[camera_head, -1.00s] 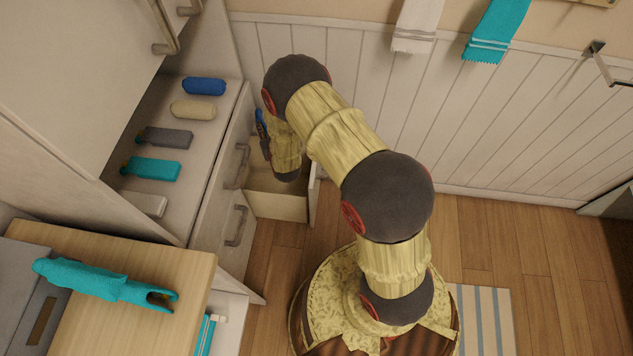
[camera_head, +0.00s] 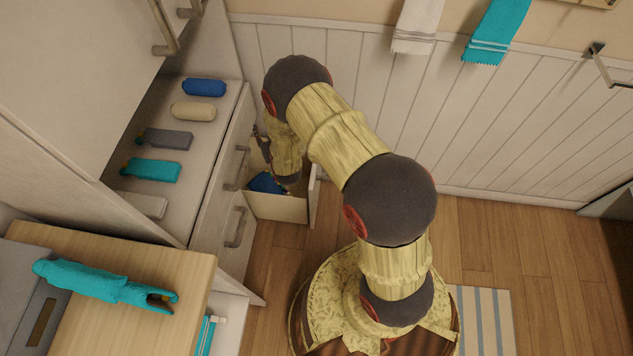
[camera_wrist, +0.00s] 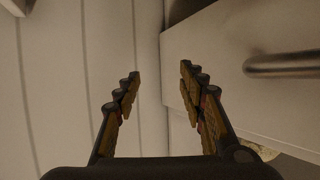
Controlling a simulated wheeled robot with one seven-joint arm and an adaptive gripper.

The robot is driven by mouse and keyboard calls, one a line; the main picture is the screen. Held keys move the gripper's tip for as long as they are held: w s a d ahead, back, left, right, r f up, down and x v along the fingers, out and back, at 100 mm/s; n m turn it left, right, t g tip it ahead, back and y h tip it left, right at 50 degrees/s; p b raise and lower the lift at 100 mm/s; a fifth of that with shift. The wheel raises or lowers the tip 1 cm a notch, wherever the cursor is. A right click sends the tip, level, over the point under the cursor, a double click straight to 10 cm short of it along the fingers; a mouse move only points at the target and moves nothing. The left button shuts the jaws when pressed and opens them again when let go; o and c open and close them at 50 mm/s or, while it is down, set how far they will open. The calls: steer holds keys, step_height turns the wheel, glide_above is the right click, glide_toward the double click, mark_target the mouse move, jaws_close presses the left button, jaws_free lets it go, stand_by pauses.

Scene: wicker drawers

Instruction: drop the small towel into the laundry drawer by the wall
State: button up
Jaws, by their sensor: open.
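The small blue towel (camera_head: 264,184) lies inside the open drawer (camera_head: 276,207) by the panelled wall, partly hidden by my arm. My gripper (camera_head: 262,143) is above the drawer, close to the cabinet front, and its fingers are mostly hidden in the head view. In the wrist view my gripper (camera_wrist: 158,85) is open, with nothing between its fingers. A drawer front with a metal handle (camera_wrist: 285,65) is right of the fingers there. The towel does not show in the wrist view.
Closed drawer fronts with handles (camera_head: 236,226) face the arm. White and teal towels (camera_head: 495,30) hang on the wall. The wooden floor at right is mostly free.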

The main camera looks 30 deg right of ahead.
steer(key=v, duration=1.1)
